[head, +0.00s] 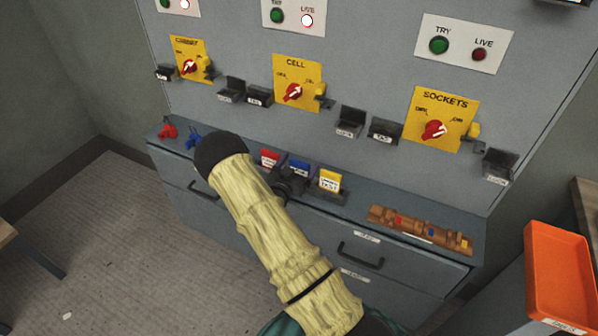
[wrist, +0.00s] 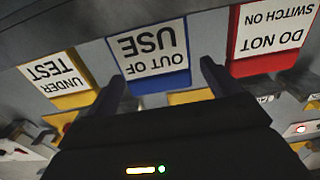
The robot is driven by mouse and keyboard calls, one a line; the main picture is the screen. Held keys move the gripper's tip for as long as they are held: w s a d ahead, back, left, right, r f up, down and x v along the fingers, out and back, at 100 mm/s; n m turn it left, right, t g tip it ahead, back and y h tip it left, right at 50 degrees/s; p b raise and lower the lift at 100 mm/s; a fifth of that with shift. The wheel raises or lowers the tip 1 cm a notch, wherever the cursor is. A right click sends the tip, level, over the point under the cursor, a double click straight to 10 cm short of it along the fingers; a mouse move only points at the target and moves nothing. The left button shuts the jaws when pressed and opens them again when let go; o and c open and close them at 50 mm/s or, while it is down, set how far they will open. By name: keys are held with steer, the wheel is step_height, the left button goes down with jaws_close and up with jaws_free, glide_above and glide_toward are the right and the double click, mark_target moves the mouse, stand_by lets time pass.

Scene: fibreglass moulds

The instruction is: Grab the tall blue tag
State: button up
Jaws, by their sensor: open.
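The blue tag (head: 299,167) stands on the ledge of the grey cabinet, between a red tag (head: 269,158) and a yellow tag (head: 329,180). In the wrist view the blue tag (wrist: 160,84) has a white label reading "OUT OF USE". My gripper (wrist: 162,72) is open and empty, with one finger on each side of the blue tag's lower part in that view. I cannot tell whether a finger touches it. In the head view my gripper (head: 290,181) is right in front of the tag and hides its lower part.
The red tag (wrist: 264,67) and yellow tag (wrist: 72,101) stand close on either side. A red padlock (head: 168,131) and a blue one (head: 193,140) lie left on the ledge. A wooden rack (head: 385,217) lies right. An orange tray (head: 560,275) stands far right. Switch panels rise behind.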

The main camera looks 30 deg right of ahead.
steer(key=shift+w+d, duration=0.2)
steer(key=shift+d, duration=0.05)
stand_by(0.3)
steer(key=c, duration=1.1)
steer(key=shift+o, duration=0.2)
steer(key=shift+r, duration=0.15)
step_height(320, 180, up, 10)
steer(key=shift+f, duration=0.15)
